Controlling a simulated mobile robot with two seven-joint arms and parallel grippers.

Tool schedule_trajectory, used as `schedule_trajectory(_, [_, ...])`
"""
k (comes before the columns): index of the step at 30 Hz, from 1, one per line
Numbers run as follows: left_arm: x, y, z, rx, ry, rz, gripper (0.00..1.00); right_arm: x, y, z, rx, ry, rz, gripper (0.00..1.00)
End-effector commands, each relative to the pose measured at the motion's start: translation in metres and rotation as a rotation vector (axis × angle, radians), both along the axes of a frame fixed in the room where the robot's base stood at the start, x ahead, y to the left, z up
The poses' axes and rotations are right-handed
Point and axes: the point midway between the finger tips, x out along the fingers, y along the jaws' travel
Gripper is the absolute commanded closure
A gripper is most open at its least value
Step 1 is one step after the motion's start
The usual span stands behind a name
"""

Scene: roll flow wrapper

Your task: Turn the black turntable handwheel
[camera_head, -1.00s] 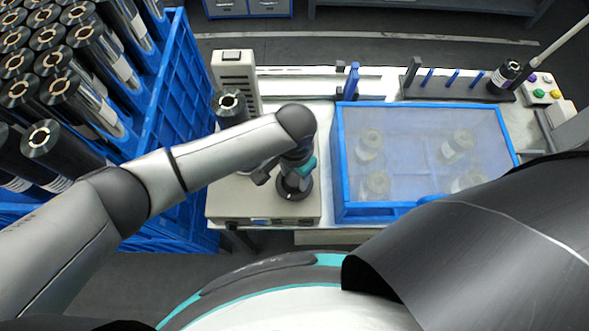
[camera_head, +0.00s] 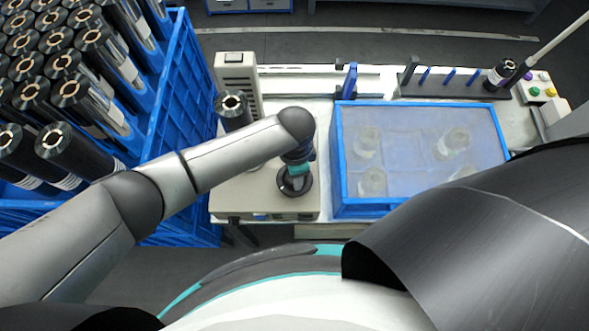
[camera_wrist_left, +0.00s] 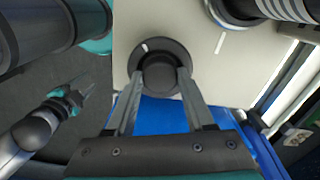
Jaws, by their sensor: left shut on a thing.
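The black turntable handwheel (camera_wrist_left: 147,53) is a round dark disc with a raised round knob (camera_wrist_left: 161,75) and a white mark at its upper left in the left wrist view. It sits on the beige machine top, and in the head view the handwheel (camera_head: 294,188) shows partly under my left wrist. My left gripper (camera_wrist_left: 161,85) is shut on the knob, one finger on each side. In the head view its fingers are mostly hidden. My right gripper (camera_wrist_left: 78,92) shows small at the left of the left wrist view, away from the handwheel; its opening is unclear.
A black roll (camera_head: 232,108) stands behind my left forearm on the beige machine (camera_head: 235,207). A blue-framed clear cover (camera_head: 345,212) lies close to its right. A blue crate (camera_head: 178,105) full of black rolls stands left. A button box (camera_head: 540,90) is at far right.

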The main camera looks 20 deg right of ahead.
Motion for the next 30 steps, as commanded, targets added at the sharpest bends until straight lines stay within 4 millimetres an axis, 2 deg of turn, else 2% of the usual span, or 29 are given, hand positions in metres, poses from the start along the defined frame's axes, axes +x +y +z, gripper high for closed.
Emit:
schedule_trajectory(10, [-0.0002,-0.0002,-0.0001,0.0,0.0,-0.002,1.0,-0.0002,-0.0002,0.0001,0.0,0.0,0.0,0.5])
schedule_trajectory(11, [-0.0002,-0.0002,-0.0001,-0.001,0.0,-0.002,0.45,-0.0002,-0.0002,0.0001,0.0,0.0,0.0,0.5])
schedule_trajectory(18, [-0.0002,-0.0002,0.0,-0.001,0.0,-0.002,0.18,-0.0002,-0.0004,0.0001,0.0,0.0,0.0,0.5])
schedule_trajectory(26, [-0.0001,-0.0001,0.0004,-0.001,0.0,-0.002,0.16,-0.0002,-0.0005,0.0002,0.0,0.0,0.0,0.5])
schedule_trajectory(30, [0.0002,-0.0004,0.0083,-0.002,0.0,-0.002,0.16,-0.0002,-0.0005,0.0027,-0.001,0.0,0.001,0.5])
